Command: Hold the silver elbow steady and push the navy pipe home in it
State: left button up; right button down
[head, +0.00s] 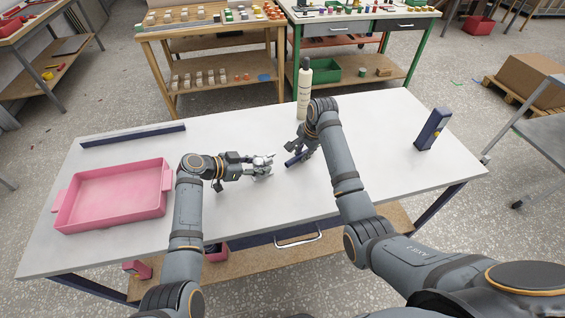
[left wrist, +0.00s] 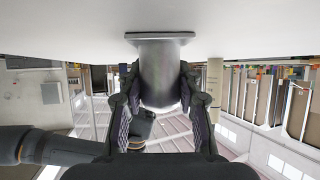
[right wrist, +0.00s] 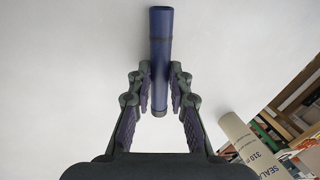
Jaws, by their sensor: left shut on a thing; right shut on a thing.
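The silver elbow (head: 263,160) is near the middle of the white table. My left gripper (head: 256,170) is shut on it. In the left wrist view the elbow (left wrist: 165,75) sits between the fingers, its flanged end at the table surface. The navy pipe (head: 291,162) is just right of the elbow, with a small gap between them. My right gripper (head: 303,153) is shut on the pipe. In the right wrist view the pipe (right wrist: 161,35) runs between the fingers and sticks out well past them. The elbow's opening is not clearly visible.
A white sealant cartridge (head: 304,95) stands close behind my right gripper. A pink tray (head: 112,222) is at the left, a dark bar (head: 133,134) at the back left. A navy upright device (head: 433,129) stands at the right. The table's front middle is clear.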

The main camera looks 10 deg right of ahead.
pick_arm(q)
jog(key=shift+d, duration=0.15)
pick_arm(e)
jog(key=d+r+m+t, duration=0.1)
jog(key=w+d+r+t, duration=0.1)
jog(key=shift+w+d+m+t, duration=0.2)
jog(key=shift+d+m+t, duration=0.1)
jog(key=shift+d+m, duration=0.1)
jog(key=shift+w+r, duration=0.15)
jog(key=shift+r, duration=0.1)
jog(key=shift+a, duration=0.15)
pick_arm(q)
jog(key=shift+a, duration=0.2)
pick_arm(e)
jog(key=shift+a, duration=0.1)
pick_arm(q)
jog(key=shift+d, duration=0.1)
pick_arm(e)
jog(key=shift+a, duration=0.25)
jog(key=shift+s+a, duration=0.25)
jog(key=shift+a, duration=0.55)
jog(key=shift+s+a, duration=0.25)
jog(key=shift+a, duration=0.55)
jog(key=shift+s+a, duration=0.25)
jog(key=shift+a, duration=0.55)
jog(key=shift+s+a, duration=0.2)
jog(key=shift+a, duration=0.7)
jog(key=shift+s+a, duration=0.2)
jog(key=shift+a, duration=0.7)
